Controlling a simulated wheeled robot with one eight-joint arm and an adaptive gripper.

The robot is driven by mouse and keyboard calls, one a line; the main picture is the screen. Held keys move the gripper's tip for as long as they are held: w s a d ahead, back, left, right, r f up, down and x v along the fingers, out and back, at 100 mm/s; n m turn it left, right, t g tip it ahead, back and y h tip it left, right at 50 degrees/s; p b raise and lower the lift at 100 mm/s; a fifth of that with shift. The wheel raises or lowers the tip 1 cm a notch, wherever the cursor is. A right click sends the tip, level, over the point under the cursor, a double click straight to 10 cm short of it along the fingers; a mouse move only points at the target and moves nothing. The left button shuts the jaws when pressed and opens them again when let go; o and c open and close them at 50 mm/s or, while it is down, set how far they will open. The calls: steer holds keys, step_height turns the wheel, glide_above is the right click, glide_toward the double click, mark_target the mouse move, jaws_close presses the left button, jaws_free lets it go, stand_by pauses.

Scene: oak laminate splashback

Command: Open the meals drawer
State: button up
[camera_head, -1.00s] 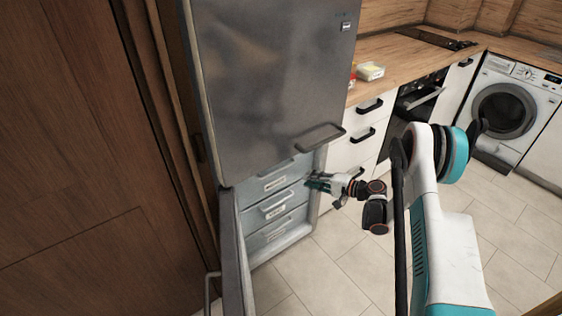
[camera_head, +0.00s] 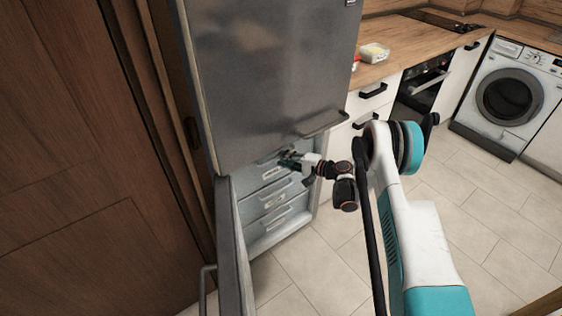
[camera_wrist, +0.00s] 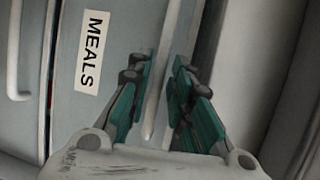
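The meals drawer (camera_wrist: 95,115) is a pale grey freezer drawer front with a white label reading MEALS (camera_wrist: 89,50). It is the top drawer (camera_head: 271,172) of the lower fridge compartment and looks shut. Its handle (camera_wrist: 150,126) is a light bar running between my gripper's fingers in the wrist view. My gripper (camera_wrist: 165,65) is open, with one teal finger on each side of the bar. In the head view my gripper (camera_head: 288,160) is at the top drawer, partly covering its handle. Whether the fingers touch the bar is unclear.
The lower fridge door (camera_head: 231,250) stands open at the left. The upper fridge door (camera_head: 262,75) is shut, its handle (camera_head: 322,125) just above my gripper. Two lower drawers (camera_head: 275,199) look shut. White cabinets stand at right; the tiled floor in front is clear.

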steer(key=shift+x, duration=1)
jaws_close()
steer(key=shift+s, duration=0.1)
